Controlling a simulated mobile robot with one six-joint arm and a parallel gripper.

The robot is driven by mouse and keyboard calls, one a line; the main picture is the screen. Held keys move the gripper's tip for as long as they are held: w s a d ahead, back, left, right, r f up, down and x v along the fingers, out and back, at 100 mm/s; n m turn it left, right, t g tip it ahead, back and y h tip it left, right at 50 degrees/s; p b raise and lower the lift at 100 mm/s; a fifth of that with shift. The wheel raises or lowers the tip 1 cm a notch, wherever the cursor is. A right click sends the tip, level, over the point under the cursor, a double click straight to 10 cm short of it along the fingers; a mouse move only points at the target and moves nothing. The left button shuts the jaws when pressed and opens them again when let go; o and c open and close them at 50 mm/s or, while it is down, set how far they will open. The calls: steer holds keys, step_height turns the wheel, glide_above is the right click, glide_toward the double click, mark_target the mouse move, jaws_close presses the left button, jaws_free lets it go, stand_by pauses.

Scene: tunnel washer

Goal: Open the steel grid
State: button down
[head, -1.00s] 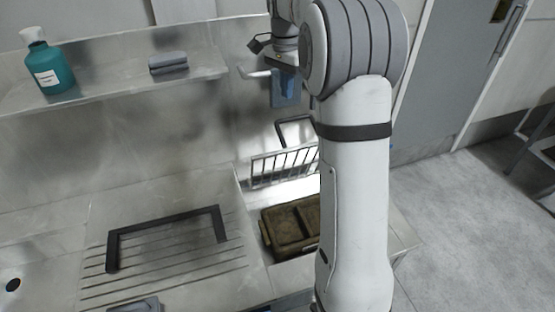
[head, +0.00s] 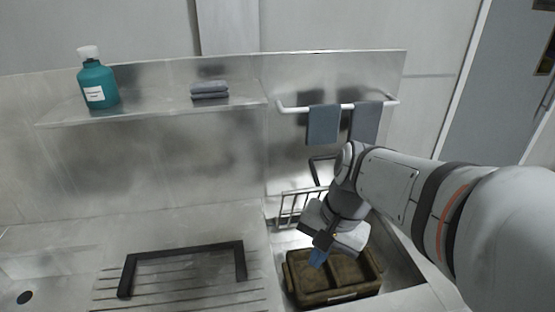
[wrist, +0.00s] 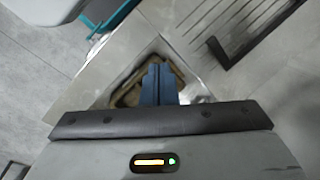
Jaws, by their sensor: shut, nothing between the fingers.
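The steel grid (head: 292,210) stands raised and nearly upright at the back of the recessed opening, and my arm hides its right part. A black handle (head: 318,170) shows at its upper edge. The grid cannot be made out in the wrist view.
A black-handled slatted panel (head: 185,254) lies on the steel counter to the left. A shelf (head: 160,110) above holds a teal bottle (head: 97,84) and folded grey cloths (head: 210,90). A white rail (head: 290,107) carries two towels (head: 323,125).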

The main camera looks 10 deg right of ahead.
step_height(320, 180, down, 7)
steer(key=a+m+g+y+b, duration=0.1)
steer(key=a+m+y+b, duration=0.3)
steer(key=m, duration=0.4)
steer(key=m+t+y+b, duration=1)
steer(key=m+t, duration=0.4)
steer(key=m, duration=1.2)
glide_toward(295, 194)
steer(key=a+h+b, duration=0.1)
steer(key=a, duration=0.3)
steer(key=w, duration=0.1)
steer(key=w+r, duration=0.2)
steer(key=shift+a+m, duration=0.3)
steer(key=shift+w+t, duration=0.1)
steer(key=shift+t, duration=0.2)
steer(key=shift+r, duration=0.1)
